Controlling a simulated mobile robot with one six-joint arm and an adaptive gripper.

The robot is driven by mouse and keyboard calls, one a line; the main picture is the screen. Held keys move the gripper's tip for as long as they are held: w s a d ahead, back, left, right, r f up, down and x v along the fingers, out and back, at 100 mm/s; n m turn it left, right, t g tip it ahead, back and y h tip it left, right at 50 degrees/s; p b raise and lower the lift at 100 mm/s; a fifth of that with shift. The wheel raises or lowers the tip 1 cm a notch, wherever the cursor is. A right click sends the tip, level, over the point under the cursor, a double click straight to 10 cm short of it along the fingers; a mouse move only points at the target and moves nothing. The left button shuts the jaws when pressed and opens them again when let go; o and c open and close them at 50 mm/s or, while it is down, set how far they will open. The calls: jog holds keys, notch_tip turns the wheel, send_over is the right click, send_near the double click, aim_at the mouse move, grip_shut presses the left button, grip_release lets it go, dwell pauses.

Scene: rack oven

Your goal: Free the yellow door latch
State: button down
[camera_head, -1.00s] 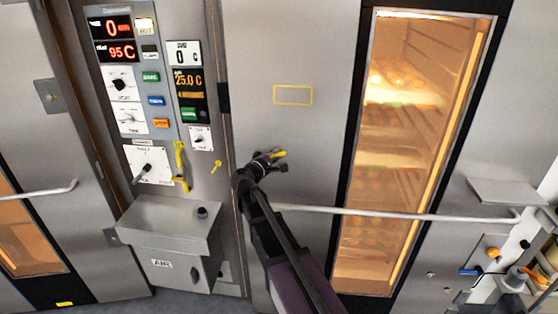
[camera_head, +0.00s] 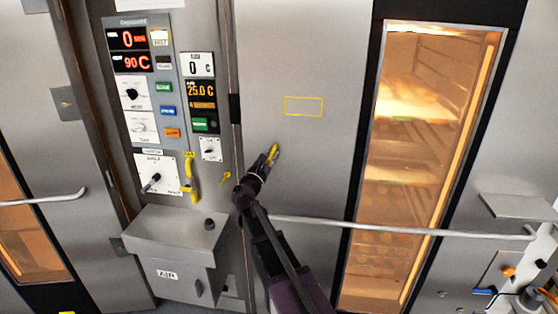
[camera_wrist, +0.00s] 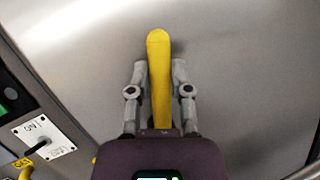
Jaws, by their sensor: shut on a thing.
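The yellow door latch (camera_head: 273,152) is a rounded bar on the grey oven door (camera_head: 300,60), left of the lit window. In the head view it stands steeply, leaning slightly right. In the wrist view the latch (camera_wrist: 159,75) runs upward between the fingers, and its rounded tip sticks out beyond them. My gripper (camera_head: 268,158) is shut on the latch, with one finger on each side (camera_wrist: 160,78). The latch's lower end is hidden by my gripper, so I cannot see its pivot.
A long horizontal door handle (camera_head: 400,228) runs right of my arm. The control panel (camera_head: 160,100) stands left, with a yellow handle (camera_head: 188,180) and a small yellow piece (camera_head: 226,178). An AIR box (camera_head: 172,255) juts out below. The door above the latch is clear.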

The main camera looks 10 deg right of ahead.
jog(key=shift+w+a+n+t+y, duration=0.15)
jog(key=shift+a+n+t, duration=0.1)
jog(key=shift+n, duration=0.4)
jog(key=shift+w+a+n+t+y, duration=0.15)
jog(key=shift+a+n+t, duration=0.1)
jog(key=shift+n, duration=0.4)
jog(key=c, duration=0.5)
grip_release()
jog(key=shift+w, duration=0.15)
jog(key=shift+c, duration=0.2)
